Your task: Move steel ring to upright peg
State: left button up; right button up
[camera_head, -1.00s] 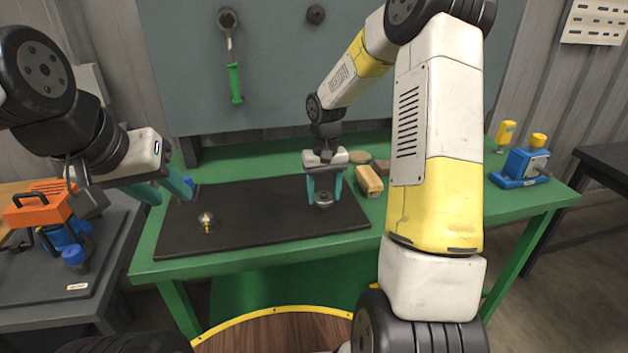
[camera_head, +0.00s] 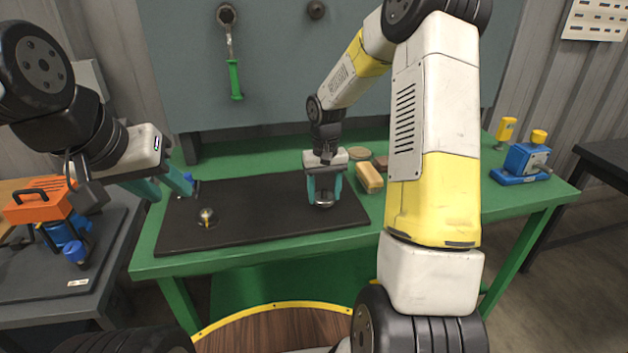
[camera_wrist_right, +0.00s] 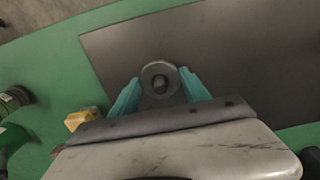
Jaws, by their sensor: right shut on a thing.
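My right gripper (camera_head: 323,198) is low over the right part of the dark mat (camera_head: 260,227), its teal fingers shut on the steel ring (camera_head: 323,205). In the right wrist view the ring (camera_wrist_right: 149,74) lies between the fingertips (camera_wrist_right: 162,82), with a dark peg end (camera_wrist_right: 160,84) showing in its hole. I cannot tell how high the ring is on that peg. A small stand with a yellow-tipped upright peg (camera_head: 206,215) is on the mat's left part, bare. My left gripper (camera_head: 170,190) is open and empty, above the mat's left edge.
A yellow-topped block (camera_head: 369,178) lies right of the mat, close to my right gripper. A blue vise-like device (camera_head: 526,163) stands at the green table's right end. An orange toolbox (camera_head: 40,200) is on the side table at left. The mat between the two stands is clear.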

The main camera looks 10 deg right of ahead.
jog(key=shift+f, duration=0.6)
jog(key=o, duration=1.8)
jog(key=shift+r, duration=4.45)
